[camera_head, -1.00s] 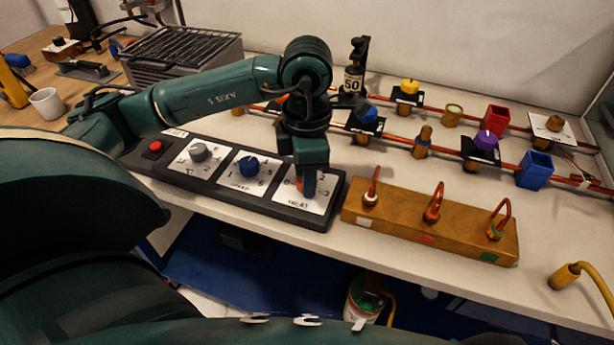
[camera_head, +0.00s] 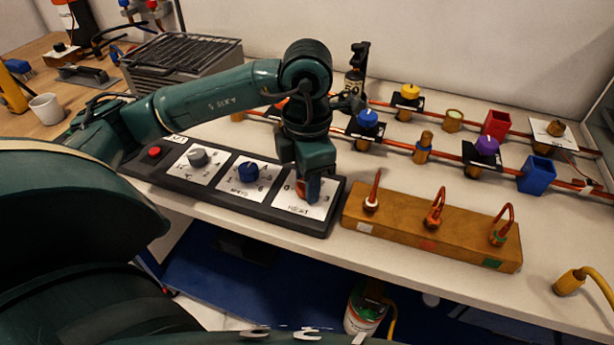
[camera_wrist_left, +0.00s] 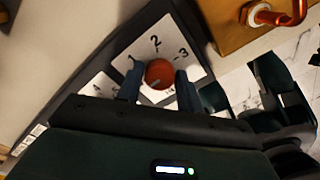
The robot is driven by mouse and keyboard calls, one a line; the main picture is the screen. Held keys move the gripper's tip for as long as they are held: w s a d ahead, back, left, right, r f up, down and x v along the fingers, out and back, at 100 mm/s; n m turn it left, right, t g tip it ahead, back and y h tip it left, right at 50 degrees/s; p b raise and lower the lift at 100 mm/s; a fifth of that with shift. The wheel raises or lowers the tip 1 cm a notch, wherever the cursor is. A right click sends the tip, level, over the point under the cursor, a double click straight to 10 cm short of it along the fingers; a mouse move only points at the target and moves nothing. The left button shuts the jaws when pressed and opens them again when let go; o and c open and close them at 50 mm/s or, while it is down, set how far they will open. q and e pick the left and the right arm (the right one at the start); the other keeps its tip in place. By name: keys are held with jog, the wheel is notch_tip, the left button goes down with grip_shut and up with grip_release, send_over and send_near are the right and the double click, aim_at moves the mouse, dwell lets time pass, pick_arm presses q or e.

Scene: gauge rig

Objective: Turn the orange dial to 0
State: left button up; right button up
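The orange dial (camera_head: 313,190) sits on the rightmost white plate (camera_head: 318,209) of the black panel. My left gripper (camera_head: 307,188) is down over it, partly covering it. In the left wrist view the round dial (camera_wrist_left: 159,74) lies between the two fingers of the left gripper (camera_wrist_left: 160,80), which stand close against its sides. The fingers look shut on it. A pale mark on the dial points to the lower left. The numbers 1, 2 and 3 show around it; the 0 is hidden in the wrist view. My right gripper cannot be made out.
The blue dial (camera_head: 248,172), grey dial (camera_head: 197,158) and red button (camera_head: 155,152) are left on the same panel. A wooden block (camera_head: 425,232) with copper loops stands close to the right. Copper pipes with coloured valves run behind. The bench front edge is near.

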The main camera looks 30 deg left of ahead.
pick_arm(q)
jog(key=o, duration=0.3)
jog(key=shift+o, duration=0.2)
notch_tip(320, 180, up, 13)
jog(key=p, duration=0.2)
jog(key=shift+p, duration=0.3)
jog(key=shift+r, duration=0.1)
